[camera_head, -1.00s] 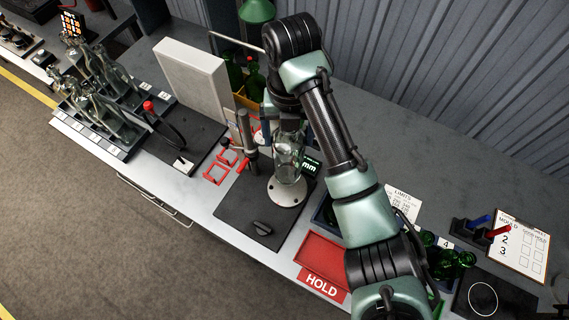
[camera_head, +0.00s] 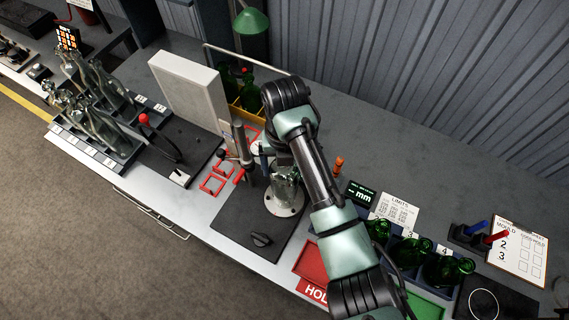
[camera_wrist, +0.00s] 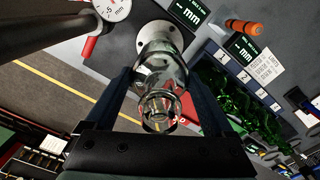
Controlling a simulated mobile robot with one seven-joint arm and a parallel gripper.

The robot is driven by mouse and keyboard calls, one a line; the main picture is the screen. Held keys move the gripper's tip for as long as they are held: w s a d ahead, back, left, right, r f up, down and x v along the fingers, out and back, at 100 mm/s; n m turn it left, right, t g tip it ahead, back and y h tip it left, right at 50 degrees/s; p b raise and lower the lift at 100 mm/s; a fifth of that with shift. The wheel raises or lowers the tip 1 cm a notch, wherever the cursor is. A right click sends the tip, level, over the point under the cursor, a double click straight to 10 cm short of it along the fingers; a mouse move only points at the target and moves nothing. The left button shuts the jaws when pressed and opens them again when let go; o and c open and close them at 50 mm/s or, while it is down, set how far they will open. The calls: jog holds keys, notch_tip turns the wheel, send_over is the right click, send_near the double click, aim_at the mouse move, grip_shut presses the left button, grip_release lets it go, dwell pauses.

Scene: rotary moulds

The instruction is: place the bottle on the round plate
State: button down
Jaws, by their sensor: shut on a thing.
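A clear glass bottle (camera_head: 286,184) stands roughly upright over the round plate (camera_head: 283,211), a pale disc with bolt holes on a dark base. My gripper is shut on the bottle, with a dark finger on each side of it; in the head view my arm hides most of the gripper. In the wrist view the bottle (camera_wrist: 162,75) sits between the fingers of my gripper (camera_wrist: 166,88), its mouth towards the camera. The plate (camera_wrist: 152,31) shows just beyond its base. The bottle's base overlaps the plate in the head view; I cannot tell whether they touch.
A dark post (camera_head: 242,150) and a dial gauge (camera_wrist: 104,10) stand close beside the plate. An orange-handled tool (camera_head: 338,165) and a small mm display (camera_head: 361,194) lie to the right. Green bottles (camera_head: 447,270) sit in numbered slots, a red HOLD tray (camera_head: 312,262) in front.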

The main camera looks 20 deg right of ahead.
grip_release()
notch_tip(320, 180, up, 12)
jog(key=shift+r+p, duration=0.15)
jog(key=shift+p, duration=0.95)
jog(key=w+a+r+m+t+y, duration=0.1)
jog(key=w+a+r+m+t, duration=0.4)
jog(key=r, duration=0.4)
jog(key=w+a+r+m+t+y, duration=0.1)
jog(key=w+a+r+m+t, duration=0.35)
jog(key=w+a+r, duration=0.35)
jog(key=a+r+m+t, duration=0.3)
jog(key=r+m+t, duration=0.15)
jog(key=r, duration=0.65)
jog(key=s+a+r+m+t+y, duration=0.1)
jog(key=s+r+m+t, duration=0.25)
jog(key=r, duration=0.45)
jog(key=s+r+m+t, duration=0.3)
jog(key=r+m+t, duration=0.15)
jog(key=r, duration=0.35)
jog(key=s+d+r+m+t+h, duration=0.2)
jog(key=s+r+m+t, duration=0.3)
jog(key=s+r+m, duration=0.4)
jog(key=s+h, duration=0.1)
jog(key=s, duration=0.2)
jog(key=shift+d+m, duration=0.3)
jog(key=shift+d, duration=0.1)
